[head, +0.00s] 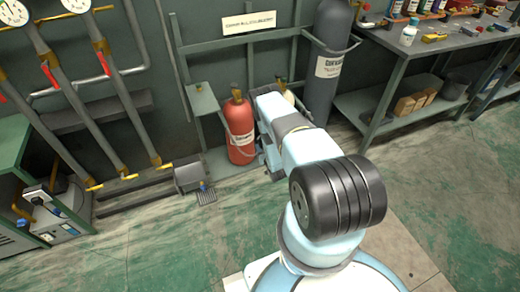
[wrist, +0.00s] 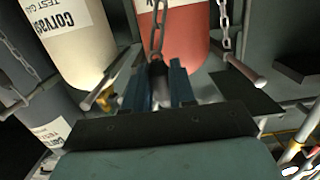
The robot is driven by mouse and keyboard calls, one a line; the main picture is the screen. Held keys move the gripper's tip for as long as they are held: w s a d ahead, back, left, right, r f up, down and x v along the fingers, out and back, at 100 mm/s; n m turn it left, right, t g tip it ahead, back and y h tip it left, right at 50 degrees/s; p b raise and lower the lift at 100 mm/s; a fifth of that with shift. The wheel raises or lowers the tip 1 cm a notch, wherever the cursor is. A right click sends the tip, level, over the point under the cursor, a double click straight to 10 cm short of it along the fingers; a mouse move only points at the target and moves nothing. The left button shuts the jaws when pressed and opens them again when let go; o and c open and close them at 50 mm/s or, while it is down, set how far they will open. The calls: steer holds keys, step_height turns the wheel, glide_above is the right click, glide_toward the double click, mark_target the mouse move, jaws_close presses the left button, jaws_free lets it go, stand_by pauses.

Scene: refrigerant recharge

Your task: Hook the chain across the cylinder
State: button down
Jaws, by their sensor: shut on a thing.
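The red cylinder (head: 240,128) stands upright in the rack by the wall; it also shows in the wrist view (wrist: 178,45). The other run of chain (wrist: 158,28) comes down to my gripper (wrist: 157,88). The blue fingers are shut on a dark piece at the chain's end. A second peg (wrist: 104,90) sticks out left of the fingers, apart from the chain. In the head view my arm mostly hides the gripper.
A cream cylinder (head: 289,97) stands right of the red one, partly hidden by my arm, and a tall grey cylinder (head: 326,65) stands further right. A workbench (head: 395,55) is on the right, gauges and pipes (head: 95,90) on the left. The green floor in front is mostly clear.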

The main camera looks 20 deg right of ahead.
steer(key=d, duration=0.7)
stand_by(0.5)
steer(key=shift+w, duration=0.7)
stand_by(0.5)
steer(key=shift+w, duration=2.7)
steer(key=shift+f, duration=0.9)
